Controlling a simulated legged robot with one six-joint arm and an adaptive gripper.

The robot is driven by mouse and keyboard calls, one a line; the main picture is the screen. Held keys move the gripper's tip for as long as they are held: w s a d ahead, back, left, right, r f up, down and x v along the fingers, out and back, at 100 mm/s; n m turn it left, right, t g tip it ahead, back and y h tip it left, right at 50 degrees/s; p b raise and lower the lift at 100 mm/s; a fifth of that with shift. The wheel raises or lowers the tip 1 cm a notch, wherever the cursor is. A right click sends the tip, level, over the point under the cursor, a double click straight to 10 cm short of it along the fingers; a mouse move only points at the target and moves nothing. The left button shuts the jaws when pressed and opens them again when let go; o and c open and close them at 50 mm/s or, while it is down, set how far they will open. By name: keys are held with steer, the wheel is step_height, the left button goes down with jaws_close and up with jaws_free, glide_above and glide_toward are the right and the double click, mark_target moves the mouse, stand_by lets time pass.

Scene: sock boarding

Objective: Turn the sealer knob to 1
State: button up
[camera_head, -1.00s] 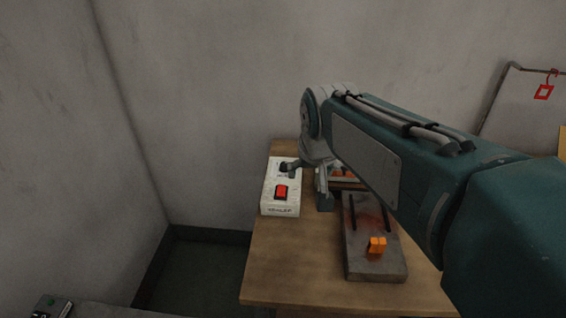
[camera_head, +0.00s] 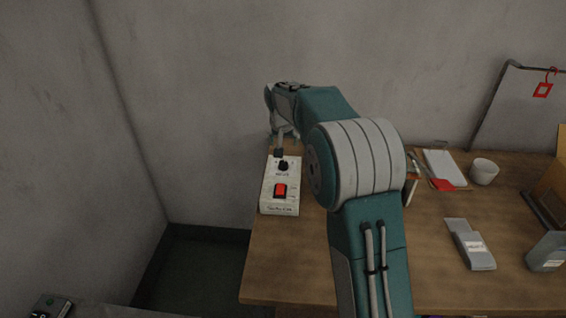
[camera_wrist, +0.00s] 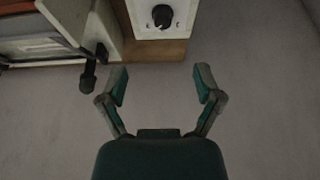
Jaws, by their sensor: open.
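The sealer control box (camera_head: 268,197) is a pale panel at the left edge of the table, with a red switch (camera_head: 281,191) at its front. The black sealer knob (camera_head: 283,166) sits on the box behind the switch. In the wrist view the knob (camera_wrist: 162,15) is at the top centre on the white panel, with marks around it too small to read. My gripper (camera_wrist: 161,82) is open and empty, its two fingers apart, with the knob ahead of and between them, not touching. In the head view the gripper (camera_head: 279,152) is small, just behind the knob.
A lever with a black handle (camera_wrist: 88,76) hangs near the left finger in the wrist view. The wooden table (camera_head: 290,270) also bears a white cup (camera_head: 484,172), a grey packet (camera_head: 470,246) and a white pad (camera_head: 444,168). A grey wall stands behind.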

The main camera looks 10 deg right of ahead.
mark_target(283, 162)
steer(key=x, duration=0.9)
steer(key=w+x, duration=0.1)
steer(key=x, duration=0.4)
steer(key=shift+w+a, duration=0.1)
steer(key=shift+w, duration=0.1)
steer(key=c, duration=1.2)
